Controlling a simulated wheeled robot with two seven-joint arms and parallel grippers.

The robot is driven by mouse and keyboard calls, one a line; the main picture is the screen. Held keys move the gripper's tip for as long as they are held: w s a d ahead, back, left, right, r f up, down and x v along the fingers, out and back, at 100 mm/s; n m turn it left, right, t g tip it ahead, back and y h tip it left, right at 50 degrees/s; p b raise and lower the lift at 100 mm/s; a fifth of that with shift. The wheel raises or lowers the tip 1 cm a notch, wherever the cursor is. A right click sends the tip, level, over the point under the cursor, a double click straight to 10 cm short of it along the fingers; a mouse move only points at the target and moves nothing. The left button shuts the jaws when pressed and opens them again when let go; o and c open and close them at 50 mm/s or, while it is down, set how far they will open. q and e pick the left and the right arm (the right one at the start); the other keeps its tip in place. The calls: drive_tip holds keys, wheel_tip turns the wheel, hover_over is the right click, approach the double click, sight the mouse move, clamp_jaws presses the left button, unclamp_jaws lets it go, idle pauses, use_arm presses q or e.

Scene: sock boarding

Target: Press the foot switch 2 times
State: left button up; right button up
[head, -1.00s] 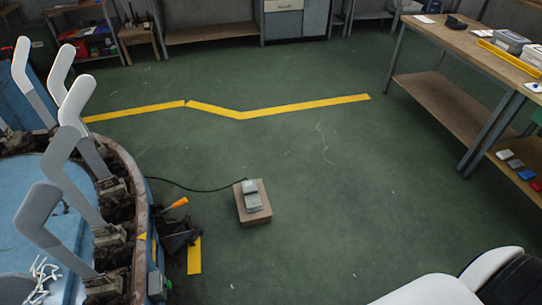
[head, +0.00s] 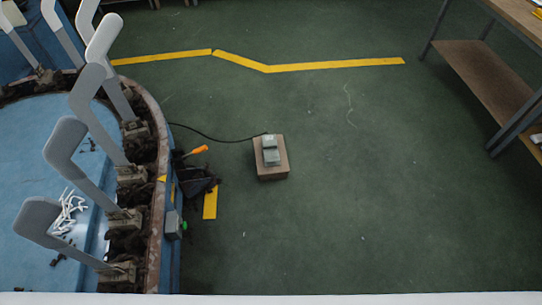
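The foot switch (head: 270,150) is a small grey pedal on top of a brown box-like block (head: 272,171) on the green floor, near the middle of the head view. A black cable runs from it to the left, toward the round machine. The pedal's pressed or released state is too small to tell. Neither of my grippers shows in the head view. A pale strip crosses the bottom edge of the view.
A round blue machine (head: 155,225) with several upright grey sock boards (head: 65,140) fills the left side. A dark object with an orange handle (head: 199,150) sits beside it. A wooden workbench (head: 485,75) stands at right. Open floor (head: 400,200) surrounds the block, marked by yellow tape (head: 335,65).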

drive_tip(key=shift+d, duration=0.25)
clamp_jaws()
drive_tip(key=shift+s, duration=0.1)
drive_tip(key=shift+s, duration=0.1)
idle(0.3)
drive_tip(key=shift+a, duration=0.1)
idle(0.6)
